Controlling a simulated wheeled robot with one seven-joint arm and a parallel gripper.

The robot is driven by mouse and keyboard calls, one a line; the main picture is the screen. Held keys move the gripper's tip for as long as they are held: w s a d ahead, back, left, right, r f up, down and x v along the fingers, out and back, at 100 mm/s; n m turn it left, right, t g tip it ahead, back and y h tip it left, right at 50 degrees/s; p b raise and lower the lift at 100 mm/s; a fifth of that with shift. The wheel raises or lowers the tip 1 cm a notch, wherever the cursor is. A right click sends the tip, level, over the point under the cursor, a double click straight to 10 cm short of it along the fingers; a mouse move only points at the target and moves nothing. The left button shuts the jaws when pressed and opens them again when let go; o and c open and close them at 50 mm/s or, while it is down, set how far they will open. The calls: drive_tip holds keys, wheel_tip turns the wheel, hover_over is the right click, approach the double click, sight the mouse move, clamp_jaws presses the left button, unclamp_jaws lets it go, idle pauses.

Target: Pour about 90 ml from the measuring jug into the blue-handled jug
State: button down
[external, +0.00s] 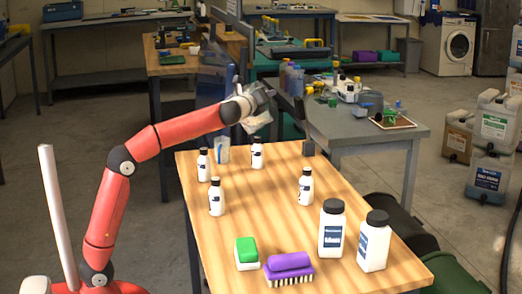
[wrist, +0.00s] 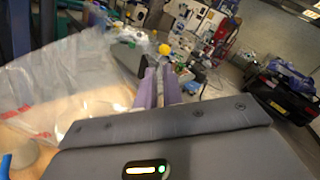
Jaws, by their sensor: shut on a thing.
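The measuring jug (external: 257,122) is clear and hangs tilted from my gripper (external: 266,92), above the far end of the wooden table. In the wrist view the measuring jug (wrist: 65,80) fills the left side, with red marks on its clear wall. The two gripper fingers (wrist: 161,80) are shut on it; its handle is hard to make out. Another clear jug (external: 222,150), apparently the blue-handled jug, stands upright on the table, below and left of the held one. A blue piece (wrist: 5,166) shows at the wrist view's lower left edge. I cannot make out any liquid stream.
Several small white bottles with black caps stand near the jug, one (external: 257,153) just right of it. Two larger white bottles (external: 332,228), a green-and-white sponge (external: 246,253) and a purple brush (external: 288,268) are at the near end. The table's middle (external: 262,205) is clear.

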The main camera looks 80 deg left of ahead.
sight(253, 87)
drive_tip(key=shift+s+a+r+n, duration=0.35)
drive_tip(key=shift+a+r+n, duration=0.1)
drive_tip(key=shift+n, duration=0.25)
drive_tip(key=shift+s+a+f+n+b, duration=0.2)
drive_tip(key=shift+f+n+b, duration=0.25)
drive_tip(key=shift+b, duration=0.35)
drive_tip(key=shift+s+a+n+b, duration=0.2)
drive_tip(key=shift+n+b, duration=0.1)
drive_tip(key=shift+n, duration=0.15)
drive_tip(key=shift+s+a+r+n, duration=0.35)
drive_tip(key=shift+n, duration=0.25)
drive_tip(key=shift+s+a+r+n, duration=0.15)
drive_tip(key=shift+s+a+n, duration=0.05)
drive_tip(key=shift+n, duration=0.1)
drive_tip(key=shift+s+a+r+n+y+b, duration=0.15)
drive_tip(key=shift+s+a+n+y+b, duration=0.15)
drive_tip(key=shift+s+a+n+b, duration=0.5)
drive_tip(key=shift+w+d+f+n, duration=0.2)
drive_tip(key=shift+w+d+n, duration=0.1)
drive_tip(key=shift+w, duration=0.05)
drive_tip(key=shift+s+a+f+n+b, duration=0.4)
drive_tip(key=shift+s+a+n+b, duration=0.1)
drive_tip(key=shift+a+n+b, duration=0.1)
idle(1.5)
